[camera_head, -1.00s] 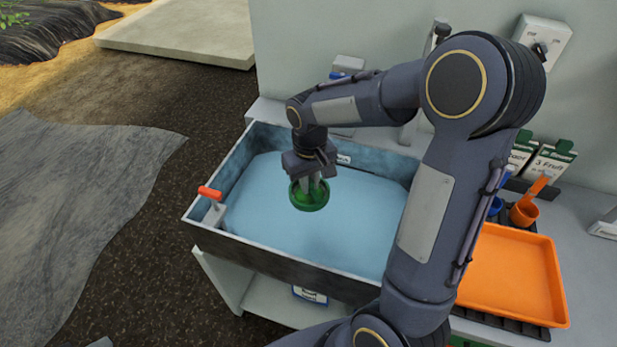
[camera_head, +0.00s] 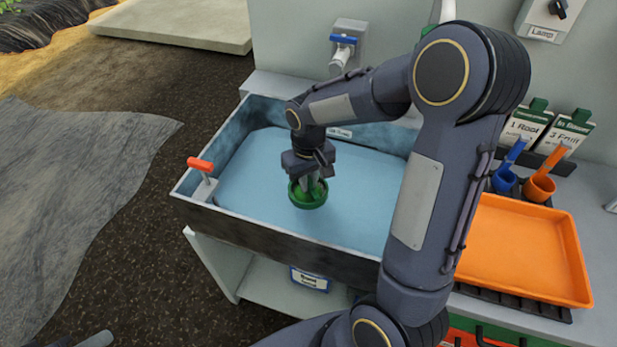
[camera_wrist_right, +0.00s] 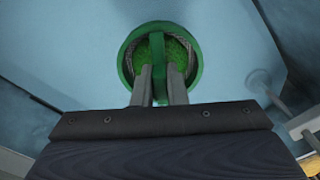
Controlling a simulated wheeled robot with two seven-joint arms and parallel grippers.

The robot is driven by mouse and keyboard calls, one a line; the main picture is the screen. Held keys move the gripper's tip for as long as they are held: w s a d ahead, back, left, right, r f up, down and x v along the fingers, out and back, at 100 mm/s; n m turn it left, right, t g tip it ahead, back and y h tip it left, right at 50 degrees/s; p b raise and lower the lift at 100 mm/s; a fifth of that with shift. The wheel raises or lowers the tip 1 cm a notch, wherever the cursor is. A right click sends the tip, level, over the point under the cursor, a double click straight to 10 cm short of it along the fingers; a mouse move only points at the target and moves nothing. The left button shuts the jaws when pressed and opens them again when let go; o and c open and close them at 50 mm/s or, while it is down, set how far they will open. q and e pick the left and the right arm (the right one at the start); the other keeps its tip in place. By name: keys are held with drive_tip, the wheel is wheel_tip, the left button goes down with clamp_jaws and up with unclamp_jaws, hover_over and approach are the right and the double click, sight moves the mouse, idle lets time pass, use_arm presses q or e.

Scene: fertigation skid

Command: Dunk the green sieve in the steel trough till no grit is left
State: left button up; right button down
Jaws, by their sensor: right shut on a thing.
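The steel trough (camera_head: 262,236) is filled with pale blue water (camera_head: 255,180). My right gripper (camera_head: 311,184) points down over the middle of the trough and is shut on the green sieve (camera_head: 308,200). The wrist view shows the sieve (camera_wrist_right: 126,58) as a round green rim with mesh, its green crossbar between my fingertips (camera_wrist_right: 158,70). The sieve is upright, at or close to the water surface; I cannot tell how deep it is. Its inside looks green, and I cannot make out grit. My left gripper is out of view.
A red-handled lever (camera_head: 201,165) stands at the trough's left end. A blue-handled tap (camera_head: 343,42) is on the wall behind.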

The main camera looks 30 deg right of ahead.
drive_tip(key=shift+f+b, duration=2.7)
drive_tip(key=shift+f, duration=1.15)
wheel_tip(320, 180, up, 18)
drive_tip(key=p, duration=1.5)
drive_tip(key=shift+r, duration=0.25)
